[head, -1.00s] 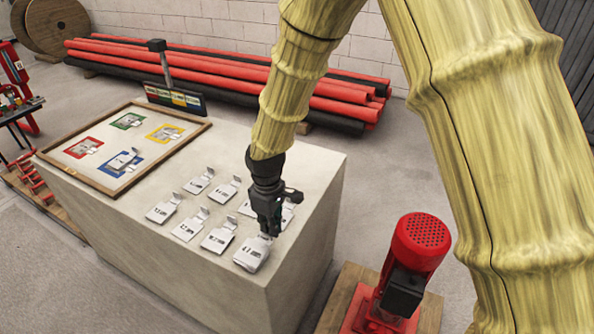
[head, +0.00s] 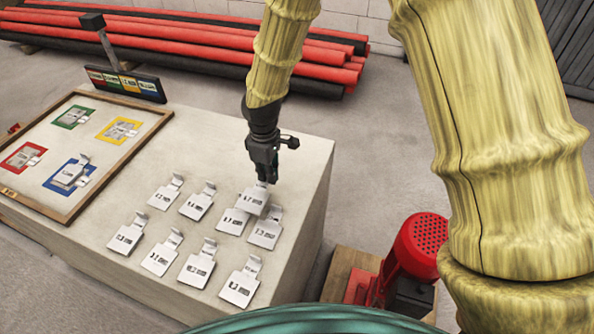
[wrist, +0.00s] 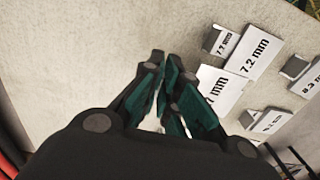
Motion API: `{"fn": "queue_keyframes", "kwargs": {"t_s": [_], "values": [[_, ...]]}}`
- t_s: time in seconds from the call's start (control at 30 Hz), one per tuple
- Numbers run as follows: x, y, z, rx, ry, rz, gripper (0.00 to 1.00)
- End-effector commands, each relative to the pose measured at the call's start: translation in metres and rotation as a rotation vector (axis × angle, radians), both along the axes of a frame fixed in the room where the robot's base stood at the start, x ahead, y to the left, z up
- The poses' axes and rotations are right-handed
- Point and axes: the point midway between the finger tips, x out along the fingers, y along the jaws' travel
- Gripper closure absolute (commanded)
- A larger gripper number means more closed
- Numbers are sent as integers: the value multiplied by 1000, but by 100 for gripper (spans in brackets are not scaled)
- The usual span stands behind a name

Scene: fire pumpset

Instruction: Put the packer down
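My gripper (head: 262,180) is shut on the upright tab of a light metal packer (head: 252,200), whose label looks like 6.7 mm. The packer is over the back right of the loose packers and overlaps two of them in the head view; whether it touches them I cannot tell. In the wrist view the closed fingers (wrist: 168,75) partly hide the held packer (wrist: 218,88), and only "7 mm" reads clearly. Loose labelled packers lie in two rows on the concrete block, such as a front right one (head: 240,287) and a back left one (head: 166,192).
A wood-framed board (head: 110,190) with green, yellow, red and blue marked places stands at left; a packer (head: 70,175) lies on the blue one. A colour-striped sign (head: 125,82) stands behind it. A red motor (head: 418,245) is right of the block. Bare concrete (head: 290,165) lies right of the gripper.

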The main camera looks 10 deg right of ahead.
Motion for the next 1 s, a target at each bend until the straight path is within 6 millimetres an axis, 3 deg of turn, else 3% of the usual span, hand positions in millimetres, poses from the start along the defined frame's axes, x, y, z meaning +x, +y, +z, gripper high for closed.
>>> {"fn": "queue_keyframes", "kwargs": {"t_s": [0.3, 0.43, 0.73, 1.0], "values": [[16, -64, -4, 2, 0, -5, 100], [20, -83, -7, 1, -1, -4, 100], [22, -93, -15, 0, 1, -1, 100], [23, -93, -41, 0, 0, -1, 100]]}}
